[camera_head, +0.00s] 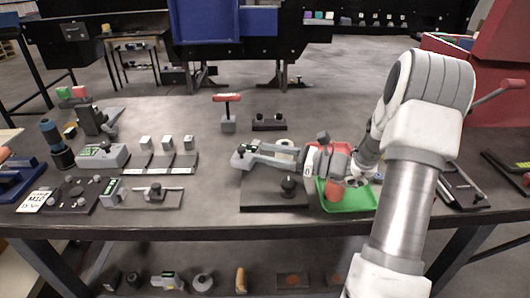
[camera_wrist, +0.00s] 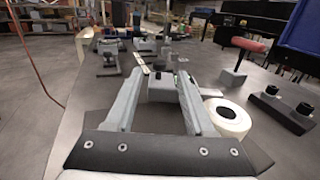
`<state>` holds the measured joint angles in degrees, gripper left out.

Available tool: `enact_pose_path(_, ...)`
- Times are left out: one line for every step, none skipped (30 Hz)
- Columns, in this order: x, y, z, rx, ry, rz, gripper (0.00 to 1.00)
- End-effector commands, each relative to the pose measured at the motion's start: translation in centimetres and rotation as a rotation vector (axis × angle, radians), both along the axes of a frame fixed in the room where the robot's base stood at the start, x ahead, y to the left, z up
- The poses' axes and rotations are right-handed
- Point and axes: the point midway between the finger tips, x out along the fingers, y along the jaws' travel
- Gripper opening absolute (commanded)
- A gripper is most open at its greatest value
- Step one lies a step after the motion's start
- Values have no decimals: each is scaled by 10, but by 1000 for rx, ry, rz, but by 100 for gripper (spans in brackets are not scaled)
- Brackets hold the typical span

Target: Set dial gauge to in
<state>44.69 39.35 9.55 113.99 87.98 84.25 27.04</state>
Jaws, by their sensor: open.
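My gripper (camera_head: 247,157) reaches left over a dark plate (camera_head: 262,200) in the head view. It is open. In the wrist view my gripper's two grey fingers (camera_wrist: 158,92) stand apart, with a small grey block (camera_wrist: 163,88) between or just beyond their tips. I cannot tell whether either finger touches it. This block may be the dial gauge, but no dial face or marking can be read. A black knob (camera_head: 289,186) stands on the plate, below my gripper in the head view. My gripper hides part of the block and plate.
A white ring (camera_wrist: 228,116) lies close beside the right finger. A red-handled lever (camera_head: 228,105) and a two-knob block (camera_head: 268,121) stand behind. A green tray (camera_head: 348,199) sits under my arm. Several sliders and instruments fill the table's left side.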

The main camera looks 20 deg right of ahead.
Motion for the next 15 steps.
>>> enact_pose_path(0, 1, 1, -7, -5, 5, 42)
enact_pose_path(0, 3, 2, -16, -12, 11, 37)
enact_pose_path(0, 6, 3, -35, -26, 25, 30)
enact_pose_path(0, 9, 5, -58, -41, 42, 24)
enact_pose_path(0, 13, 7, -84, -61, 60, 19)
enact_pose_path(-1, 19, 9, -130, -95, 93, 12)
enact_pose_path(-1, 24, 11, -172, -127, 123, 6)
enact_pose_path(-2, 30, 13, -217, -163, 157, 1)
enact_pose_path(-3, 38, 16, -284, -221, 209, 0)
enact_pose_path(-4, 43, 18, -337, -267, 249, 0)
enact_pose_path(-5, 49, 19, -392, -318, 293, 0)
enact_pose_path(-6, 57, 22, -465, -391, 356, 0)
enact_pose_path(-7, 62, 23, -522, -447, 403, 0)
enact_pose_path(-8, 67, 25, -578, -510, 454, 0)
enact_pose_path(-9, 73, 28, -655, -600, 526, 0)
